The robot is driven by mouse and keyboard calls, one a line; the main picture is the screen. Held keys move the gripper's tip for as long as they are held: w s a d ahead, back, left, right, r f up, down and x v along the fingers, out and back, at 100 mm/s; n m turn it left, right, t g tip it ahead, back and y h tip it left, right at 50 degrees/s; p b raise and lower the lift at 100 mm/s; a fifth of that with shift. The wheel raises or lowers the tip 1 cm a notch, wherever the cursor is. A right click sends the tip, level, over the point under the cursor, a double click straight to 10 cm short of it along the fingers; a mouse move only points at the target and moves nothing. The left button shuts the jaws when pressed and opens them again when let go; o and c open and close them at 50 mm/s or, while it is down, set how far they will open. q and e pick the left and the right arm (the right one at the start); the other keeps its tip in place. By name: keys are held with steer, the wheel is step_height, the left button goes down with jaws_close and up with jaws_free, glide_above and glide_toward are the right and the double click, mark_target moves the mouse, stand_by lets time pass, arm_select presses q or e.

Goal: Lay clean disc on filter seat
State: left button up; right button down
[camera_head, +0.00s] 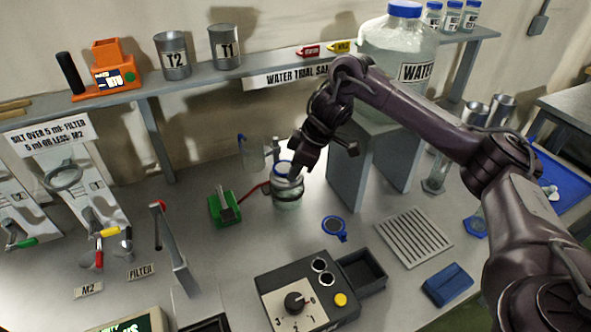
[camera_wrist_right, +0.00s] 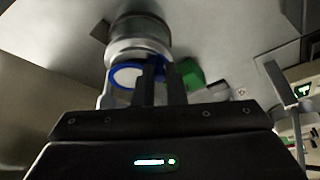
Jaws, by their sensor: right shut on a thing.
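A pale disc with a blue rim (camera_wrist_right: 127,76) shows in the right wrist view, beside my fingers. In the head view its blue edge (camera_head: 282,167) shows at the mouth of a clear filter vessel (camera_head: 288,190). My right gripper (camera_head: 297,177) is over the right side of that mouth, pointing down. In the right wrist view its two fingers (camera_wrist_right: 161,75) are close together, shut on the disc's rim. Whether the disc touches the seat cannot be told. The seat itself is hidden. A second, dark disc with a blue rim (camera_head: 335,226) lies on the table. My left gripper is not in view.
A green block (camera_head: 224,208) with a red lever or hose stands left of the vessel. A clear upright pane or vessel (camera_head: 252,153) is behind it. A grey stand (camera_head: 352,170) is close on the right. A control box (camera_head: 300,300) and slotted plate (camera_head: 414,236) are in front.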

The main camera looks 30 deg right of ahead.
steer(key=shift+f, duration=0.15)
steer(key=c, duration=1.5)
jaws_free()
steer(key=shift+r, duration=0.2)
steer(key=p+v, duration=0.4)
steer(key=v, duration=0.8)
